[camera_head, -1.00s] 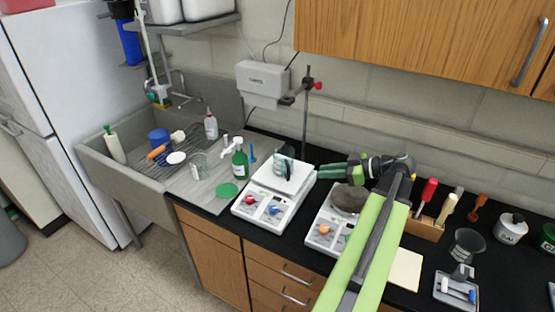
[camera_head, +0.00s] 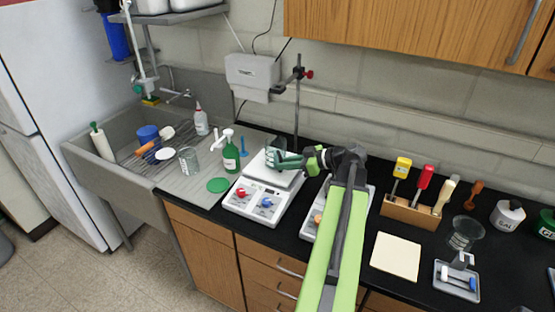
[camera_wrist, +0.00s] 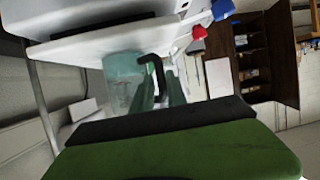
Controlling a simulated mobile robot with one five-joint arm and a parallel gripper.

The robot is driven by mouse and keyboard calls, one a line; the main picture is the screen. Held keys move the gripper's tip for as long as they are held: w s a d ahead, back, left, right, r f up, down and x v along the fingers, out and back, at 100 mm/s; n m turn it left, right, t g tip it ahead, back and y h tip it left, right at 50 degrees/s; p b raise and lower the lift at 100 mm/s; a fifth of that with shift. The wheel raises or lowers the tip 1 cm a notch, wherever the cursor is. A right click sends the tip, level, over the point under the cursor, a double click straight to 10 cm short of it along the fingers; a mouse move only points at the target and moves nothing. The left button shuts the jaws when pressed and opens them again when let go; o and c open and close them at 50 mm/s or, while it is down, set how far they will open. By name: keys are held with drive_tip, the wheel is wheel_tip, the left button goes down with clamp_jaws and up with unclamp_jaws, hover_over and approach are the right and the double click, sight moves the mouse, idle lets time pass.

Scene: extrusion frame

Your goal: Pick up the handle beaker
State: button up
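The handle beaker is a clear, teal-tinted vessel with a black handle. In the head view, the handle beaker (camera_head: 273,149) is at the plate of the left scale and partly hidden by my gripper (camera_head: 290,160). In the wrist view, the beaker (camera_wrist: 122,72) is close ahead, against the white scale plate. Its black handle (camera_wrist: 153,60) reaches between the two green fingers of my gripper (camera_wrist: 160,88). The fingers stand apart on either side of the handle. Firm contact with the handle is not visible.
The left scale (camera_head: 262,195) has red and blue knobs. A second scale (camera_head: 309,224) is under my arm. A green bottle (camera_head: 230,156) stands to the left by the sink (camera_head: 85,165). A tool rack (camera_head: 408,213) and a cream pad (camera_head: 396,257) are to the right.

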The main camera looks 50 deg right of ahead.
drive_tip(key=b+x, duration=0.1)
drive_tip(key=x, duration=0.4)
drive_tip(key=shift+a+r, duration=0.1)
drive_tip(key=shift+s+r, duration=0.1)
clamp_jaws()
wheel_tip(320, 180, up, 4)
drive_tip(key=p, duration=0.3)
drive_tip(key=shift+p, duration=0.4)
drive_tip(key=shift+s+d+r+p, duration=0.15)
drive_tip(key=shift+d+r+p, duration=0.1)
drive_tip(key=shift+r+p, duration=0.1)
drive_tip(key=s+d+r+p, duration=0.6)
drive_tip(key=s+d, duration=0.1)
drive_tip(key=s, duration=0.1)
drive_tip(key=shift+s, duration=0.2)
drive_tip(key=shift+d+r, duration=0.1)
drive_tip(key=shift+r, duration=0.05)
drive_tip(key=shift+c, duration=1.6)
unclamp_jaws()
